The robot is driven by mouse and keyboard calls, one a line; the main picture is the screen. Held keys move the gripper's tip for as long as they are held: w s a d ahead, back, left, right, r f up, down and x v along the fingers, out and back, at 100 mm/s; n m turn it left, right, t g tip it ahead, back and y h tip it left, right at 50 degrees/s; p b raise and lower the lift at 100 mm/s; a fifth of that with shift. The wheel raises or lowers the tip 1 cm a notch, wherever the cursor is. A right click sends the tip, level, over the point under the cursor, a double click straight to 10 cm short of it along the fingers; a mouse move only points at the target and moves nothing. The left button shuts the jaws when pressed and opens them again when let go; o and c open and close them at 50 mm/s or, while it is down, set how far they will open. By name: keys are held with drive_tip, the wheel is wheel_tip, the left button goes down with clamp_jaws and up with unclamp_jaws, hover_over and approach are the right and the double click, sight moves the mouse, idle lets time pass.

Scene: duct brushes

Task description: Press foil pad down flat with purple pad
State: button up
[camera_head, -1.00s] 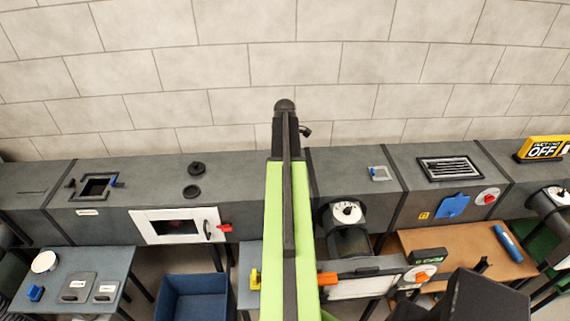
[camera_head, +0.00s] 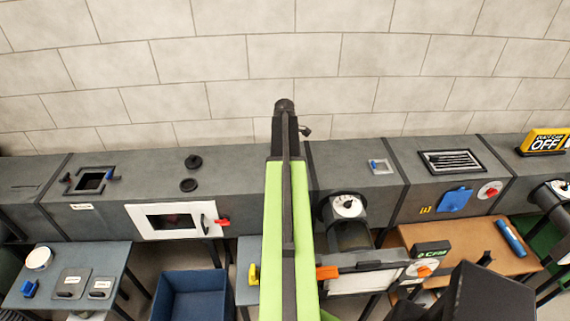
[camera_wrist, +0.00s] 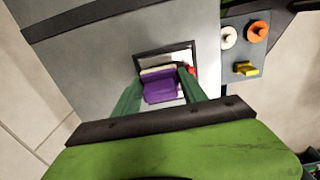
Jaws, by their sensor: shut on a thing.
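The purple pad (camera_wrist: 160,90) is between the green fingers of my gripper (camera_wrist: 161,98) in the wrist view. My gripper is shut on it; a pale strip shows along its far edge. Beyond and around it, a dark square frame on the grey duct encloses a bright silvery surface (camera_wrist: 180,57), which looks like the foil pad. The purple pad covers much of this surface, so I cannot tell whether they touch or whether the foil lies flat. In the head view my arm hides this spot and the gripper.
The grey duct (camera_head: 235,164) runs along the block wall. A small red part (camera_wrist: 191,69) sits beside the right finger. A side panel holds white and orange knobs (camera_wrist: 257,31) and a yellow piece (camera_wrist: 245,69). A blue bin (camera_head: 190,292) stands in front of the duct.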

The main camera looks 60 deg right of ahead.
drive_tip(key=shift+f+b, duration=0.5)
drive_tip(key=shift+b, duration=0.05)
idle(1.2)
drive_tip(key=shift+r, duration=0.1)
wheel_tip(320, 180, up, 7)
drive_tip(key=p, duration=0.7)
drive_tip(key=shift+f, duration=0.25)
drive_tip(key=f+b, duration=0.5)
drive_tip(key=shift+w+a, duration=0.3)
drive_tip(key=shift+w, duration=0.1)
drive_tip(key=shift+w+a+f+b, duration=0.1)
drive_tip(key=shift+w+f+b, duration=0.05)
drive_tip(key=shift+f+b, duration=0.3)
drive_tip(key=shift+r, duration=0.1)
drive_tip(key=shift+f+b, duration=0.5)
drive_tip(key=shift+b, duration=0.05)
idle(0.6)
